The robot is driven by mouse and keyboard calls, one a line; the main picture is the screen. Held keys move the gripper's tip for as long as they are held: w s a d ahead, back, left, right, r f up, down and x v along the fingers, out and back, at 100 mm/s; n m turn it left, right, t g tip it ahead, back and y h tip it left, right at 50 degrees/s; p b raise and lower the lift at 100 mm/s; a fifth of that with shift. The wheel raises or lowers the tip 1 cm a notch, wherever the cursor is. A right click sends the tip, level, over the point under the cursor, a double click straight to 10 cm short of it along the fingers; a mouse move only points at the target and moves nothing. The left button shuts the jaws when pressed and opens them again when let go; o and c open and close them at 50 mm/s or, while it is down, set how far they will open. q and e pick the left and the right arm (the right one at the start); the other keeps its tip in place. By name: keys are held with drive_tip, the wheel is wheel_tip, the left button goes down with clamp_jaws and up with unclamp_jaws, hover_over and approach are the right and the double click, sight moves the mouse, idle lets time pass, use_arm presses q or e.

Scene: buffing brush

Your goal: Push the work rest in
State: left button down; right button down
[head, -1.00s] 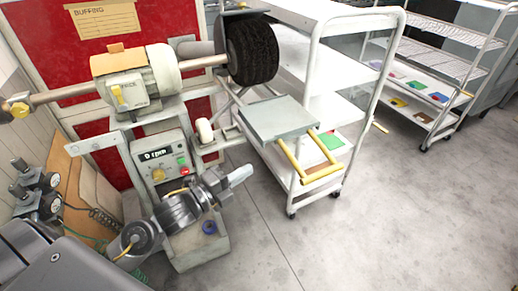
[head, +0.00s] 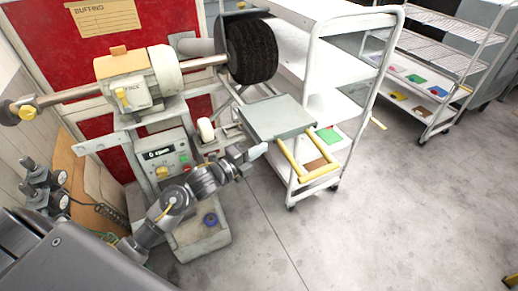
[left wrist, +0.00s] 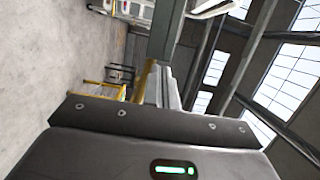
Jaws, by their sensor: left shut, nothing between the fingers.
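The work rest is a flat grey plate (head: 276,117) in front of the black buffing brush (head: 252,52), with a yellow U-shaped handle (head: 291,162) on its near right side. My left gripper (head: 258,151) is shut and empty. In the head view it appears just left of the handle and below the plate's near edge; I cannot tell whether it touches either. In the left wrist view, yellow bars (left wrist: 104,90) show beyond the dark gripper body, and the fingertips are not clear. My right gripper is not in view.
The buffing machine's control box (head: 166,157) stands behind my left arm. A white shelf cart (head: 340,105) stands right behind the work rest, and another rack (head: 432,100) is farther right. The grey floor (head: 400,220) at the right is open.

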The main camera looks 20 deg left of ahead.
sight(259, 138)
use_arm(q)
drive_tip(key=shift+a, duration=0.1)
drive_tip(key=w+a+b, duration=0.1)
drive_tip(key=w+a, duration=0.2)
drive_tip(key=shift+a, duration=0.2)
drive_tip(key=shift+s+d, duration=0.15)
drive_tip(key=shift+s, duration=0.05)
